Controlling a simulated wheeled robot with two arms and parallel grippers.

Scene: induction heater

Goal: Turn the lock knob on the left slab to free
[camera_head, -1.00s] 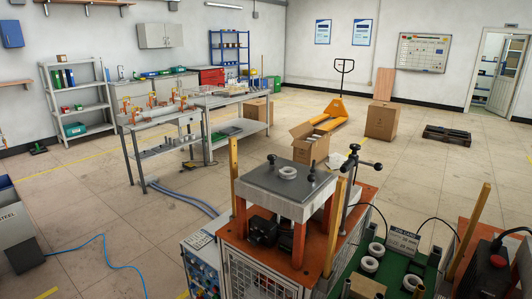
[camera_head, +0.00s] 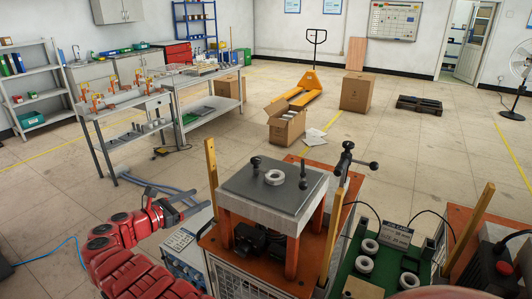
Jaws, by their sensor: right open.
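A grey slab (camera_head: 246,188) sits on orange legs on an orange-topped cabinet. It carries a white ring (camera_head: 274,177), a black knob (camera_head: 256,163) at its back left and a black upright knob (camera_head: 303,171) at its right. I cannot tell which knob is the lock knob or how it is set.
Wooden posts (camera_head: 211,178) stand beside the slab. A black-knobbed lever (camera_head: 345,162) rises behind its right side. A green tray (camera_head: 350,285) with white rings (camera_head: 364,264) is at lower right. A blue-grey control box (camera_head: 186,248) stands beneath my gripper.

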